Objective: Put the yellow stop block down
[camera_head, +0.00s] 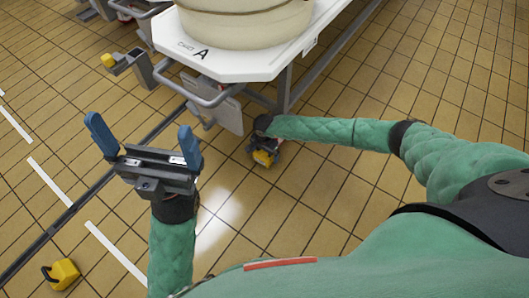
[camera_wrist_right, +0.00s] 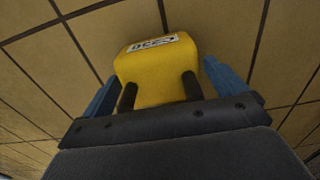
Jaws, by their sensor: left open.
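The yellow stop block (camera_wrist_right: 160,68) has a white label and two black posts, and it fills the space between the blue fingers of my right gripper (camera_wrist_right: 160,85). In the camera_head view the same block (camera_head: 263,158) shows low beside the trolley's near leg, with my right gripper (camera_head: 262,146) small and partly hidden there. I cannot tell whether the block touches the floor. My left gripper (camera_head: 146,145) is open and empty, its two blue fingers raised well apart over the floor.
A white-topped trolley (camera_head: 230,66) marked A carries a pale vat (camera_head: 245,25) just beyond my right gripper. Another yellow block (camera_head: 64,273) with a black handle lies at lower left. A grey post with a yellow part (camera_head: 109,61) stands upper left. Tiled floor at right is clear.

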